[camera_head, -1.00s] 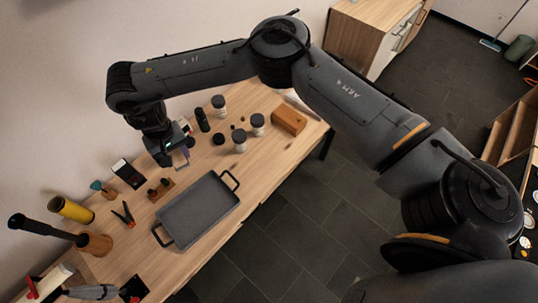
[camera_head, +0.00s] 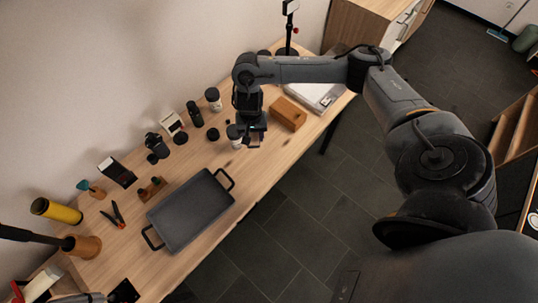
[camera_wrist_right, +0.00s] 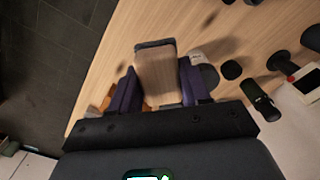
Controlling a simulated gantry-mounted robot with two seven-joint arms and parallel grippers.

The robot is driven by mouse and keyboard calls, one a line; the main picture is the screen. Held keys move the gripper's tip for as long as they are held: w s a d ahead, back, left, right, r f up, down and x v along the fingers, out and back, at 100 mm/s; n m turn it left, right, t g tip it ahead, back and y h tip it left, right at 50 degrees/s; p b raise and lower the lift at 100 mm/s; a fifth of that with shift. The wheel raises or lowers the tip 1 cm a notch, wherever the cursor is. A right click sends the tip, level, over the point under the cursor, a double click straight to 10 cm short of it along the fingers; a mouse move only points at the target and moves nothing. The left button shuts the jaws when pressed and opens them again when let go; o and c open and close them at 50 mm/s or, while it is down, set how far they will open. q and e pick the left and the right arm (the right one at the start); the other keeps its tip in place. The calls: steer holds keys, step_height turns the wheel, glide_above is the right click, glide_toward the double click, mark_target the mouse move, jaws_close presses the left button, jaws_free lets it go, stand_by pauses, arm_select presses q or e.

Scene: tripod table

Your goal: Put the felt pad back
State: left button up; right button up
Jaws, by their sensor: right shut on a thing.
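My right gripper (camera_head: 253,141) hangs over the far half of the table, just right of a white jar with a dark lid (camera_head: 236,139). In the right wrist view its two dark purple-blue fingers stand on either side of a wood-coloured block with a dark end (camera_wrist_right: 155,68), which I take to be the felt pad. The gripper (camera_wrist_right: 158,88) is shut on it and holds it above the tabletop. In the head view the pad is mostly hidden at the fingertips.
A brown block (camera_head: 288,114) and a white flat box (camera_head: 317,95) lie right of the gripper. Another jar (camera_head: 213,98) and a black bottle (camera_head: 194,114) stand by the wall. A grey handled tray (camera_head: 190,210) fills the near middle. Bare wood lies between tray and brown block.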

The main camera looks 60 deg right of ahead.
steer(key=s+d+f+b, duration=0.1)
steer(key=s+d+f, duration=0.35)
steer(key=s, duration=0.25)
steer(key=s+d+f+b, duration=0.1)
steer(key=s+d+f, duration=0.2)
steer(key=s+f, duration=0.3)
steer(key=b, duration=0.3)
glide_above(270, 157)
steer(key=s, duration=0.1)
step_height(270, 157, down, 5)
steer(key=shift+d, duration=0.1)
steer(key=shift+w+f, duration=0.3)
steer(key=shift+w, duration=0.25)
steer(key=shift+f+b, duration=0.8)
steer(key=shift+f, duration=1.2)
steer(key=o, duration=1.1)
steer(key=shift+f, duration=0.1)
